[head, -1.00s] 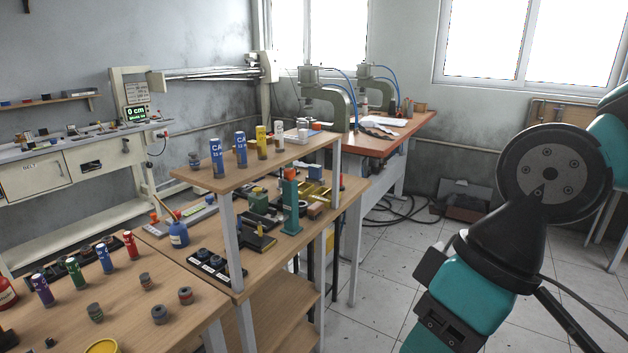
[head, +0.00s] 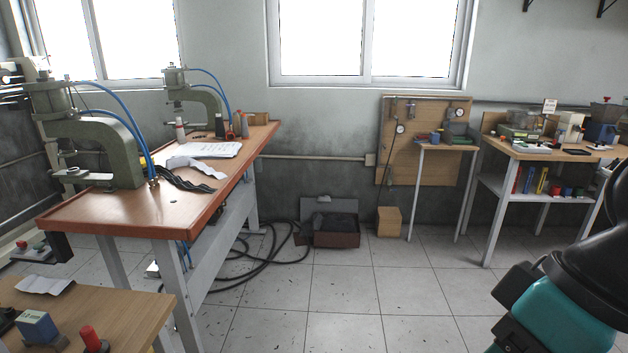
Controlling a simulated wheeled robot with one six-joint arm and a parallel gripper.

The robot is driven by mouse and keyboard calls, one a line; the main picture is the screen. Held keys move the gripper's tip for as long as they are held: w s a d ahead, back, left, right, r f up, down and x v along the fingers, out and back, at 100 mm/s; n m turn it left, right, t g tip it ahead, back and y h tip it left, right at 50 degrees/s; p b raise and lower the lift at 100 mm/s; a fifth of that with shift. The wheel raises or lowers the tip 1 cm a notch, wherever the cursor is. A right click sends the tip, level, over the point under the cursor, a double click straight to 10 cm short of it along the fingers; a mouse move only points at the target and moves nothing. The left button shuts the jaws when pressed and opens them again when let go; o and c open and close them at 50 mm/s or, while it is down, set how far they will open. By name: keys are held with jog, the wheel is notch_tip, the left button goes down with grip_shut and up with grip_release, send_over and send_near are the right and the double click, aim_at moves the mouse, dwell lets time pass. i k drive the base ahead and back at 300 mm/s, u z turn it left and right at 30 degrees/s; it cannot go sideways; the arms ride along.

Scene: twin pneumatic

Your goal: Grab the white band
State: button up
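I cannot pick out a white band for certain. A white, crumpled strip (head: 194,163) lies on the red-edged table (head: 140,208), beside a dark, wavy strap (head: 186,180) and in front of white paper sheets (head: 211,149). Another whitish, creased piece (head: 45,285) lies on the wooden bench at the lower left. Both are too small to tell what they are. My gripper is out of view; only links of my arm show at the right edge, far from the table.
Two green presses (head: 100,145) with blue hoses stand on the red-edged table. Black hoses (head: 262,262) and an open dark case (head: 335,230) lie on the floor by the wall. A workbench (head: 545,152) stands at the right.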

aim_at(179, 162)
jog(key=z, duration=0.05)
jog(key=i, duration=2.05)
jog(key=u, duration=0.75)
jog(key=i, duration=1.65)
jog(key=u, duration=1.25)
jog(key=i, duration=0.6)
jog(key=u, duration=0.3)
